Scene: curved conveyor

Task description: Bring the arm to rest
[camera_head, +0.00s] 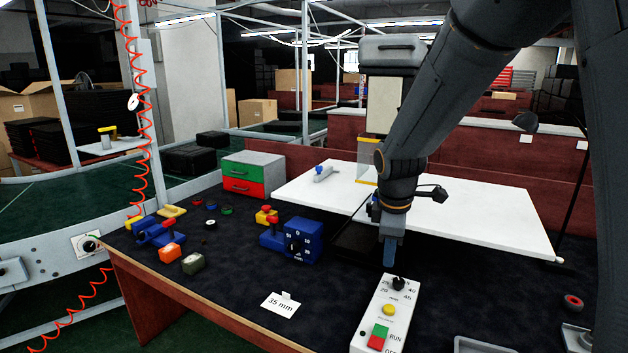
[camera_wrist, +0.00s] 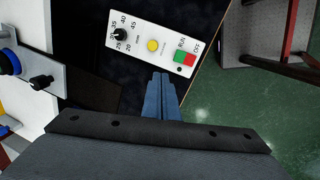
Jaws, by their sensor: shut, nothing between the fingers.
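My gripper (camera_head: 389,254) points down over the dark bench, just behind the white control box, with its blue fingers together and nothing between them. In the wrist view the shut fingers (camera_wrist: 160,84) reach toward the long side of the control box (camera_wrist: 139,45). The box (camera_head: 375,332) carries a black knob (camera_head: 398,284) with a number scale, a yellow button (camera_head: 389,309), and a green and red switch marked RUN. The fingertips look close to the knob in the head view, but the wrist view shows them apart from it.
A white board (camera_head: 480,215) lies behind my gripper. A blue dial device (camera_head: 304,240), a 35 mm card (camera_head: 281,304) and a drawer box with green and red fronts (camera_head: 245,178) stand to the left. A grey tray (camera_head: 485,345) is at the front right. The bench between card and box is clear.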

